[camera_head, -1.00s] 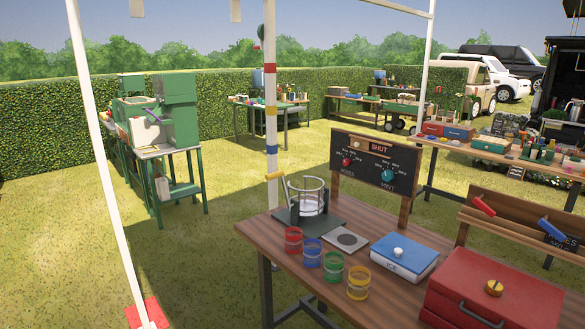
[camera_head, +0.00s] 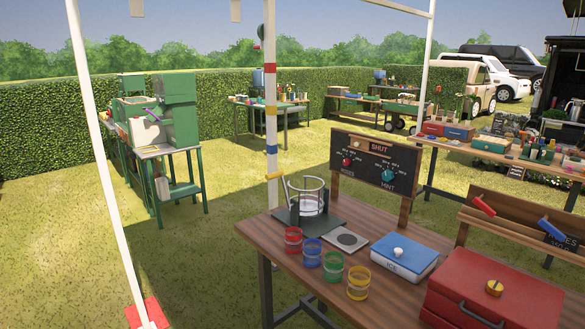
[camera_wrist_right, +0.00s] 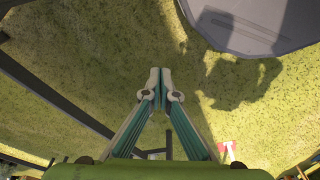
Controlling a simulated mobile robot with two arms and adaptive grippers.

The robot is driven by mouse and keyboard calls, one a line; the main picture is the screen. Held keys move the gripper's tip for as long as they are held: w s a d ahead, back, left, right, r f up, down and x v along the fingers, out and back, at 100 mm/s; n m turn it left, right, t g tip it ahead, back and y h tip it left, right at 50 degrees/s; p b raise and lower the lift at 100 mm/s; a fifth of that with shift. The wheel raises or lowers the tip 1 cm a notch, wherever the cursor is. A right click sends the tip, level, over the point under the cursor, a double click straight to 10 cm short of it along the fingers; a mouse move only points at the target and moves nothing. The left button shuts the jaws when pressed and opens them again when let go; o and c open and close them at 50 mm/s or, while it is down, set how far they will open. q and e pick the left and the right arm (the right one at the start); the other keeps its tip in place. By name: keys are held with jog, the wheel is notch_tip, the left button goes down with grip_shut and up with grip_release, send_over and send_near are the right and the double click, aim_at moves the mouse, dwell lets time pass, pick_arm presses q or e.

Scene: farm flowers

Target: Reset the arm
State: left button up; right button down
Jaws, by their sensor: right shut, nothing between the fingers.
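My right gripper (camera_wrist_right: 160,88) is in the right wrist view, with its two fingertips together and nothing between them. It hangs over grass, apart from any object. Neither gripper nor arm shows in the head view, so my left gripper is out of sight.
In the head view a wooden table (camera_head: 268,240) stands at the front right. A white pole (camera_head: 108,190) rises at the left. Open grass lies left of the table.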

jog(key=s+d+f+g, duration=0.1)
jog(key=s+d+f, duration=0.1)
jog(key=s+f, duration=1)
jog(key=s, duration=0.3)
jog(key=shift+s+d+f, duration=0.2)
jog(key=shift+d+f, duration=0.15)
jog(key=shift+d, duration=0.05)
